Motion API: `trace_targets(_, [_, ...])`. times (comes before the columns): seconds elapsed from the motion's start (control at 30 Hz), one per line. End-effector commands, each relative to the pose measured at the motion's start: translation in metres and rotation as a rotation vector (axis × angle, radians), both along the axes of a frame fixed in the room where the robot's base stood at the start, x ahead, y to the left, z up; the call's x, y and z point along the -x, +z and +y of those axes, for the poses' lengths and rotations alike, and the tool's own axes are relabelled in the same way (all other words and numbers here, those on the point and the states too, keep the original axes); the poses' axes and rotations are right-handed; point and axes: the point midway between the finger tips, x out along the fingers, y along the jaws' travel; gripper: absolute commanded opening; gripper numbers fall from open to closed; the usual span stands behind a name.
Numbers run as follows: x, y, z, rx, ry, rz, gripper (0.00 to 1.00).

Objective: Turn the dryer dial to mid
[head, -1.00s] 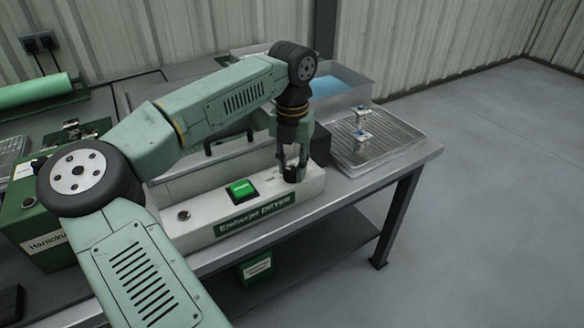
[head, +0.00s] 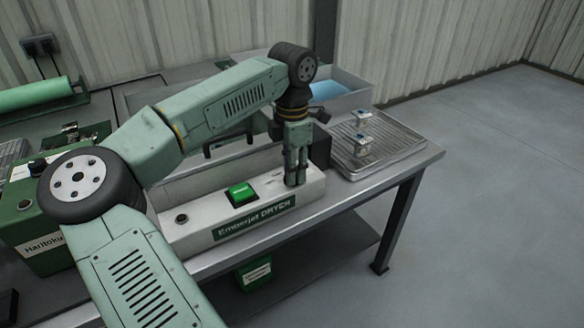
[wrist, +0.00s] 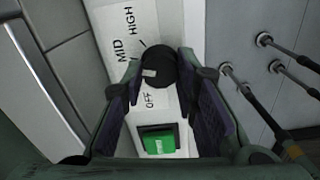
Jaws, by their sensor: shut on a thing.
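The Emberjet dryer (head: 190,238) is a long white box with a green label on its front. Its dial (wrist: 158,62) is a round black knob, seen in the wrist view between OFF, MID and HIGH labels. A pale mark shows on the knob's lower left side, towards OFF; its exact setting is hard to tell. My gripper (head: 295,183) points down at the right end of the dryer's top and hides the dial in the head view. In the wrist view its fingers (wrist: 160,72) are on both sides of the knob, shut on it.
A green button (head: 241,192) sits on the dryer, with a small round knob (head: 181,218) left of it. A wire rack tray (head: 385,145) with small parts and a clear bin (head: 345,99) stand close behind to the right. A green Haritoku box (head: 45,235) is at left.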

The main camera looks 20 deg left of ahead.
Motion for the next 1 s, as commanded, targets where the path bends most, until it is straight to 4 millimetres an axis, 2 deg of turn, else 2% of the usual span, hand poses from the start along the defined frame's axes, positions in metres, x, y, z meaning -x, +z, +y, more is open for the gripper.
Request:
trace_targets(0.3, [-0.0008,0.0004,-0.0012,0.002,-0.075,-0.002,0.00])
trace_targets(0.7, [-0.0005,0.0003,-0.0013,0.002,-0.080,-0.002,0.00])
trace_targets(0.73, [-0.0005,0.0003,-0.0013,0.002,-0.080,-0.002,0.28])
trace_targets(1.0, [-0.0002,0.0001,-0.0006,0.001,-0.078,-0.001,0.46])
